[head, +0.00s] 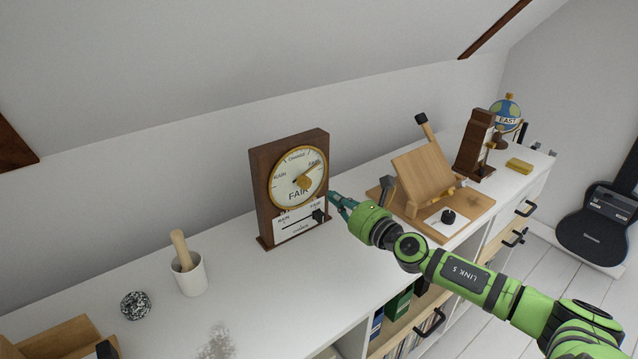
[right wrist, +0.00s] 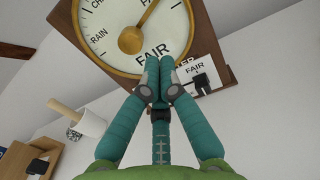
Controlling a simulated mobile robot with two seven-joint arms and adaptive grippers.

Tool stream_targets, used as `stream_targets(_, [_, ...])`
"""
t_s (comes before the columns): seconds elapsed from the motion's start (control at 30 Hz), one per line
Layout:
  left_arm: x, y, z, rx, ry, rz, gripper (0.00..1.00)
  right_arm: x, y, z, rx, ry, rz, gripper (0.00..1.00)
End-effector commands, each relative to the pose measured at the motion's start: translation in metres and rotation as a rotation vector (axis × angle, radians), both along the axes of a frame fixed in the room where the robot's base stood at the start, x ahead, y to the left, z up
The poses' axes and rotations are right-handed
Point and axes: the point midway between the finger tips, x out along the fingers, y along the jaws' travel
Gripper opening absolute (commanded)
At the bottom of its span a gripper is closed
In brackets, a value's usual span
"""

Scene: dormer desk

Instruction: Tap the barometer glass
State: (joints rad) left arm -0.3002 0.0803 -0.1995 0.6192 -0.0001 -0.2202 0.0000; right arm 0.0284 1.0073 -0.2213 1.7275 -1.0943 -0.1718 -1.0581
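The barometer (head: 298,177) is a dark wooden case with a round white dial in a brass ring, standing upright on the white cabinet top. Its dial reads FAIR, and a white card with a black slider sits below the dial. In the right wrist view the barometer dial (right wrist: 135,30) fills the top. My right gripper (head: 335,198) is at the right side of the barometer, its teal fingers closed together with nothing between them. In the right wrist view the fingertips (right wrist: 159,62) overlap the dial's lower edge; I cannot tell whether they touch. My left gripper is not in view.
A white mortar with a pestle (head: 190,272) and a speckled ball (head: 135,305) stand to the left. A wooden stand (head: 425,178) on a board is to the right, with a brown wooden case (head: 475,145) and a globe (head: 505,112) beyond. The sloping ceiling hangs above.

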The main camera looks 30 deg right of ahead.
Motion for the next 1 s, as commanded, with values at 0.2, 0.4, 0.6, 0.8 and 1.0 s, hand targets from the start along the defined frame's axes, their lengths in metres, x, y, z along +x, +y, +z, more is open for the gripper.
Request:
stream_targets(0.2, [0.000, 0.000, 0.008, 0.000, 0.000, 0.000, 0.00, 0.033, 0.003, 0.003, 0.002, -0.004, -0.001, 0.00])
stream_targets(0.4, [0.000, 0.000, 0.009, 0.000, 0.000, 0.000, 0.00, 0.057, 0.006, 0.002, 0.002, -0.003, -0.001, 0.00])
stream_targets(0.6, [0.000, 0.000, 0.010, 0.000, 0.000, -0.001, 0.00, 0.067, 0.007, 0.001, -0.001, 0.000, 0.000, 0.00])
stream_targets(0.8, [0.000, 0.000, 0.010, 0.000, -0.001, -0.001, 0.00, 0.067, 0.007, 0.001, -0.001, 0.000, 0.000, 0.00])
stream_targets(1.0, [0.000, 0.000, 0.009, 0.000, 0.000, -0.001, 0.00, 0.068, 0.007, 0.001, -0.001, -0.001, 0.000, 0.00])
